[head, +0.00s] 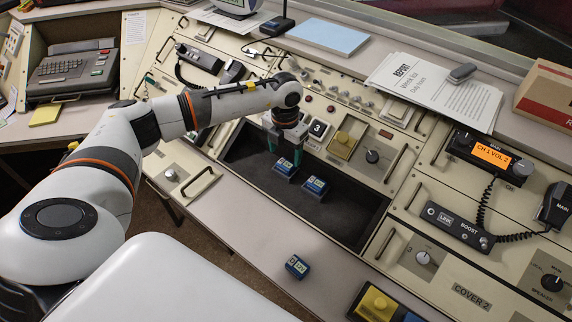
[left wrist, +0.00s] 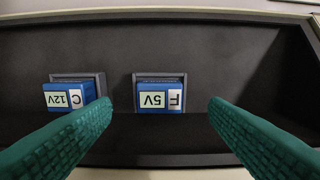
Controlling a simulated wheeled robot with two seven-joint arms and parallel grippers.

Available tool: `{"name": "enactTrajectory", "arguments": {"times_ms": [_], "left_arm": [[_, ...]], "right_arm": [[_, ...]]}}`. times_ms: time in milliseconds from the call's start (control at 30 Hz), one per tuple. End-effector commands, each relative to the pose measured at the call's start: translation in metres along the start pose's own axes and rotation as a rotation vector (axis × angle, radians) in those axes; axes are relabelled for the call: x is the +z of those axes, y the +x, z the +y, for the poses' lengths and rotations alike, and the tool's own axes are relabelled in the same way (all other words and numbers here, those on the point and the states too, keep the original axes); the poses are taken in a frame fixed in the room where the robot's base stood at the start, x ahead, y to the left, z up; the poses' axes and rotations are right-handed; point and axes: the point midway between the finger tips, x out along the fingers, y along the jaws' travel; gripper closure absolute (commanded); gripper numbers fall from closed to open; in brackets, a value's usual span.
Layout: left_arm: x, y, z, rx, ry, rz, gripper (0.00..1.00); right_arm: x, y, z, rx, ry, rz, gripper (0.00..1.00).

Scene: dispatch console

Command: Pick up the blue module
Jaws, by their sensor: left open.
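Two blue modules sit in sockets on the floor of the dark recess in the console. In the left wrist view one is labelled 5V and F (left wrist: 160,97), the other 12V and C (left wrist: 68,97), both upside down. In the head view blue modules show in the recess (head: 285,168) (head: 315,187). A third blue module (head: 296,267) lies on the front ledge. My left gripper (head: 287,150) is open and empty above the recess. Its green fingers stand to either side of the 5V module in the left wrist view, apart from it. My right gripper is not in view.
The recess (head: 250,152) has walls around the modules. A radio (head: 490,155) and a coiled-cord handset (head: 555,205) are at right. The front ledge (head: 240,222) is mostly clear.

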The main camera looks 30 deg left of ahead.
Motion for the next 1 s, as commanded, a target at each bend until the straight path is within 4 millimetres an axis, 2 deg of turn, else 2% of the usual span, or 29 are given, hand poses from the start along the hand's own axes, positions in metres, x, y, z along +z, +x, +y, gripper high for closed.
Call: {"name": "enactTrajectory", "arguments": {"times_ms": [133, 300, 567, 867, 900, 1000], "left_arm": [[-0.002, 0.022, 0.001, 0.000, -0.001, -0.006, 0.31], [-0.002, 0.042, 0.001, 0.001, 0.000, -0.003, 0.31], [-0.003, 0.045, 0.000, 0.001, 0.000, -0.002, 0.31], [-0.003, 0.045, 0.000, 0.001, 0.000, -0.001, 0.78], [-0.003, 0.044, 0.000, 0.001, 0.000, -0.001, 0.82], [-0.003, 0.044, 0.000, 0.001, 0.000, -0.001, 0.82]], "right_arm": [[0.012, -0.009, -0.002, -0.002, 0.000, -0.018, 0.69], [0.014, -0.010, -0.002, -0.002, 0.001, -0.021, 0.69], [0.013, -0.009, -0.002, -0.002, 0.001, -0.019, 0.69], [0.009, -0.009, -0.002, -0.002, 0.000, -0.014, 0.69], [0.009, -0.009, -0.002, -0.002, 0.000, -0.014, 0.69], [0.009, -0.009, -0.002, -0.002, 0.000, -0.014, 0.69]]}}
